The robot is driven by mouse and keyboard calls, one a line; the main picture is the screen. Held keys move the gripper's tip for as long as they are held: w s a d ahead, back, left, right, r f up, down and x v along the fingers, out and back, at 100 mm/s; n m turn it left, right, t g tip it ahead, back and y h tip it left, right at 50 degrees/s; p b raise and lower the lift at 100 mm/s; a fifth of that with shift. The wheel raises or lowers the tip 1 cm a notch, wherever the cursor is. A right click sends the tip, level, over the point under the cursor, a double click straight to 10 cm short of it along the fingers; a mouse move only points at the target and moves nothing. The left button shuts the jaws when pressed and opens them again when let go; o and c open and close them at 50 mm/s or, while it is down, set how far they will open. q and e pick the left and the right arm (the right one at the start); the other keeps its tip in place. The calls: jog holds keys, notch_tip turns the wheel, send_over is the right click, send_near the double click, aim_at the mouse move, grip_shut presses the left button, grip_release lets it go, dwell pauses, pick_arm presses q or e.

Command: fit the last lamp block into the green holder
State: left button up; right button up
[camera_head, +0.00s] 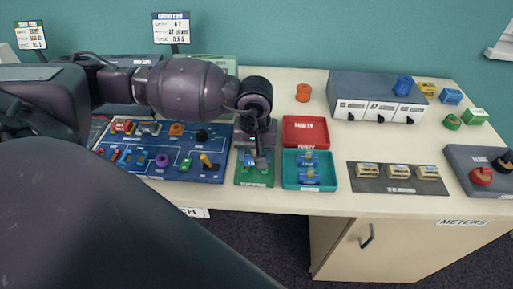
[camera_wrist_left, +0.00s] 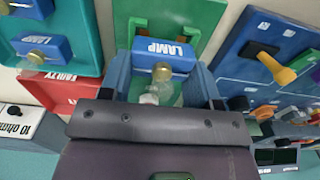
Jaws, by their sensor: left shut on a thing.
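My left gripper (camera_head: 261,163) points down over the green holder (camera_head: 242,181) in the head view. In the left wrist view it is shut on a blue lamp block (camera_wrist_left: 172,50) with a brass-based clear bulb. The green holder (camera_wrist_left: 205,18) shows behind and around the block. I cannot tell whether the block is seated or just above it. Some blue shows beside the fingers in the head view, partly hidden. The teal tray (camera_head: 288,186) to the right holds blue lamp blocks, also in the left wrist view (camera_wrist_left: 32,47). My right gripper is not in view.
A red faulty tray (camera_head: 305,121) stands behind the teal tray. A blue component board (camera_head: 172,172) lies close left of the holder. A dark mat (camera_head: 366,181) with meters lies to the right. A grey instrument box (camera_head: 365,85) stands at the back. The table's front edge is near.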

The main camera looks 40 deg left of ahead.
pick_arm(q)
jog(key=shift+f, duration=0.1)
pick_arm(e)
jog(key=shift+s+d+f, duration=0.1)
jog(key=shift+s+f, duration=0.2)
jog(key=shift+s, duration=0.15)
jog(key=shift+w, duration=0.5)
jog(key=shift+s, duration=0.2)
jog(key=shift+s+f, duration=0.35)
pick_arm(q)
jog(key=shift+b, duration=0.4)
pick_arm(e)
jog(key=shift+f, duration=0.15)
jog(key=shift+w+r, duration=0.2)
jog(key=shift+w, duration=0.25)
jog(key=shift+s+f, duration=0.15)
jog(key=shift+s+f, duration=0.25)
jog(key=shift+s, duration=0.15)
